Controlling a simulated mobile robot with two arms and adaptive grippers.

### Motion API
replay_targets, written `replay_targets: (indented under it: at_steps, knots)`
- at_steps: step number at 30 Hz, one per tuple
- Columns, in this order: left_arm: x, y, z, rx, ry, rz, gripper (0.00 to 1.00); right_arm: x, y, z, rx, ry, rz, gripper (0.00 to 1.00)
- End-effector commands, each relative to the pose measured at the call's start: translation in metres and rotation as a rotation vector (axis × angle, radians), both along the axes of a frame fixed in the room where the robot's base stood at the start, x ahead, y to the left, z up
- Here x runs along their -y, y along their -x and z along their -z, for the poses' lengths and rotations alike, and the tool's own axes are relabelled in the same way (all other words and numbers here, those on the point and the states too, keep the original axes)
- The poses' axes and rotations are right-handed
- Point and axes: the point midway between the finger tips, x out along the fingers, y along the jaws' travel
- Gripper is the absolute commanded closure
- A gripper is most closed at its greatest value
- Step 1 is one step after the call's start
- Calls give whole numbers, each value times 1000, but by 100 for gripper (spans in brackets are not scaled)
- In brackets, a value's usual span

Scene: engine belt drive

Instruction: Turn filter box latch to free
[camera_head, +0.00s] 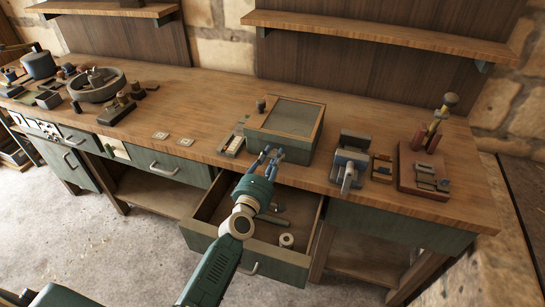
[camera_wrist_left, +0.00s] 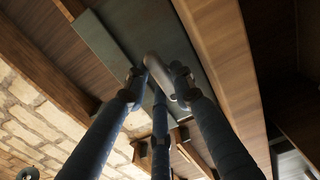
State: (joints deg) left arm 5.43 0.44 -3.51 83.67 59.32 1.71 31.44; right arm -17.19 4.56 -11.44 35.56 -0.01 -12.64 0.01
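The filter box (camera_head: 290,123) is a dark green box with a wooden-framed top, standing on the bench. My left gripper (camera_head: 271,155) is at its front face, fingers pointing at it. In the left wrist view, a grey rounded bar (camera_wrist_left: 159,70), which looks like the latch, lies between the fingertips (camera_wrist_left: 157,76) in front of a dark green face (camera_wrist_left: 125,55). The fingers are apart around the bar; I cannot tell whether they press on it. The latch is hidden behind the fingers in the head view. My right gripper is not in view.
An open drawer (camera_head: 284,262) with a white roll (camera_head: 286,240) sits below my left arm. A grey-blue vise-like device (camera_head: 350,160) and a red-brown board (camera_head: 423,172) stand to the right. Two small pale plates (camera_head: 160,135) lie left. A shelf (camera_head: 380,32) hangs above.

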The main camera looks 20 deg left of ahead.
Motion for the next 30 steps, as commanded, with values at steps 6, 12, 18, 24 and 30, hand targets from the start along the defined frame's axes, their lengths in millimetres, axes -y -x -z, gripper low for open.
replay_targets:
  at_steps: [6,12,18,24,30]
  knots:
    - [0,0,-1,1,-4,-1,100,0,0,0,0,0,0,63]
    - [0,0,-1,3,-51,-1,100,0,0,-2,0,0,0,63]
    - [1,0,-2,8,-170,0,100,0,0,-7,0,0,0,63]
    - [2,0,-2,14,-347,-1,100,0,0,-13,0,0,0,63]
    - [3,0,-2,21,-538,0,100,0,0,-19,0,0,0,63]
